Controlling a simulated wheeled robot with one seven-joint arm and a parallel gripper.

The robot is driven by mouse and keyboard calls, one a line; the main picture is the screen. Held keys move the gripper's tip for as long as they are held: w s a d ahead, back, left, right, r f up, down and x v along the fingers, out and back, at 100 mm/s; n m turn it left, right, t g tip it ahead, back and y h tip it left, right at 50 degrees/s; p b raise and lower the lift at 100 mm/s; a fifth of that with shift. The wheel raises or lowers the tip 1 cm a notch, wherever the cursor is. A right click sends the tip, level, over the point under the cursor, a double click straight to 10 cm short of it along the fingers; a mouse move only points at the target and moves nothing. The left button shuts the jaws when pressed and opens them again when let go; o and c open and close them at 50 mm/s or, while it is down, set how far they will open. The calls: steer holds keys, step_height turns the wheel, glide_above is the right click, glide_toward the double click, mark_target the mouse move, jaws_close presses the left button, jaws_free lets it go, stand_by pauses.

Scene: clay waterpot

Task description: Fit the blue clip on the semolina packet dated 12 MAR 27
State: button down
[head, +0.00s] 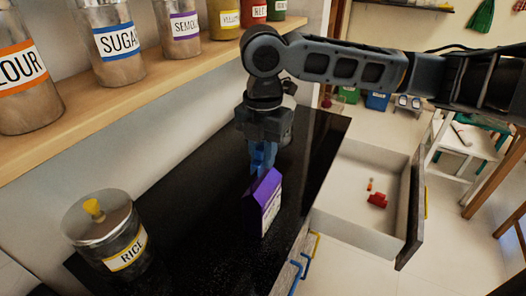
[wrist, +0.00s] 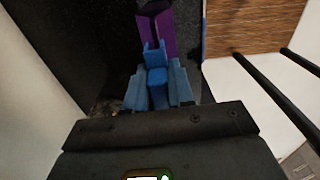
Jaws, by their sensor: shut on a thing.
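A purple packet with a pale label (head: 264,203) stands upright on the black counter (head: 200,215). Its print and date are too small to read. My gripper (head: 263,150) points down just above the packet and is shut on the blue clip (head: 258,166). In the wrist view the blue clip (wrist: 156,78) sits between the two blue fingers, its far end at the near edge of the purple packet (wrist: 157,30). I cannot tell whether the clip touches or grips the packet.
A RICE jar (head: 110,235) with a yellow-knobbed lid stands at the counter's left. An open white drawer (head: 345,215) at right holds a red object (head: 378,200) and a small orange one. A wooden shelf (head: 150,85) with several labelled jars runs along the wall.

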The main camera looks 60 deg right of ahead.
steer(key=shift+f+b, duration=1.1)
steer(key=shift+f, duration=0.55)
stand_by(2.5)
steer(key=c, duration=0.9)
jaws_free()
steer(key=shift+r, duration=3.9)
